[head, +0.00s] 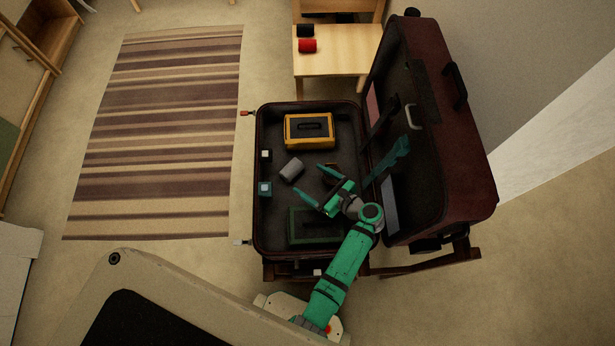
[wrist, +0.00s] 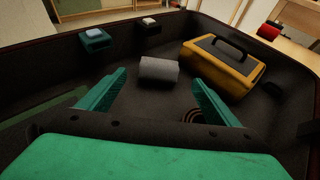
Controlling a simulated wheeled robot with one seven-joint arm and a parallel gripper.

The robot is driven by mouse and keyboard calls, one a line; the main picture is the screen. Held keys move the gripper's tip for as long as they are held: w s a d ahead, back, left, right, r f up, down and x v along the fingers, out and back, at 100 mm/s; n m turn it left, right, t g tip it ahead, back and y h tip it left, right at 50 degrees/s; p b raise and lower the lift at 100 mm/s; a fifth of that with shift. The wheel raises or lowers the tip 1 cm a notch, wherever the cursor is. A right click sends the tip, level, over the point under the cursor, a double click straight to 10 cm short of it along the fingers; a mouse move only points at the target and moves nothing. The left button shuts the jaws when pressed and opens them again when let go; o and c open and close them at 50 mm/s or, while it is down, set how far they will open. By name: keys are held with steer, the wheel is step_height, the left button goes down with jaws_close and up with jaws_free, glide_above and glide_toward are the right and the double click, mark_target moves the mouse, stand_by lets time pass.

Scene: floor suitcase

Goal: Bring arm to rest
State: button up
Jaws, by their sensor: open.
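My gripper (head: 318,185) is teal and open, with nothing between its fingers. It reaches over the open suitcase (head: 259,215) in the head view. In the wrist view my gripper (wrist: 165,105) has its two fingers spread, and a grey cylinder (wrist: 158,71) lies beyond and between their tips. In the head view the grey cylinder (head: 291,169) lies in the suitcase, just up and left of the fingers, apart from them. My arm comes in over the suitcase's near right corner.
In the suitcase are a yellow case (head: 309,130), a dark green case (head: 309,226) partly under my arm, and small boxes at the left wall. The lid (head: 440,140) stands up on the right. A wooden chair (head: 331,65) holds red and black rolls. The striped rug (head: 160,130) is clear.

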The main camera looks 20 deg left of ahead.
steer(key=shift+w, duration=0.1)
stand_by(0.5)
steer(key=shift+a, duration=0.3)
step_height(320, 180, up, 6)
steer(key=s+a+n+t+h, duration=0.3)
steer(key=n+t+h, duration=0.3)
steer(key=n, duration=0.2)
steer(key=s+d+r+n+t+h, duration=0.2)
steer(key=s+d+r+n, duration=0.2)
steer(key=s+d, duration=0.35)
steer(key=s+d+r+n+t+h, duration=0.2)
steer(key=s+d+r+n+h, duration=0.15)
steer(key=s+d, duration=0.35)
steer(key=s+d+r+n+t+h, duration=0.1)
steer(key=s+d+r+n, duration=0.3)
steer(key=s+r, duration=0.5)
steer(key=shift+s+r+n, duration=0.4)
steer(key=shift+r+n, duration=0.4)
steer(key=shift+n, duration=0.35)
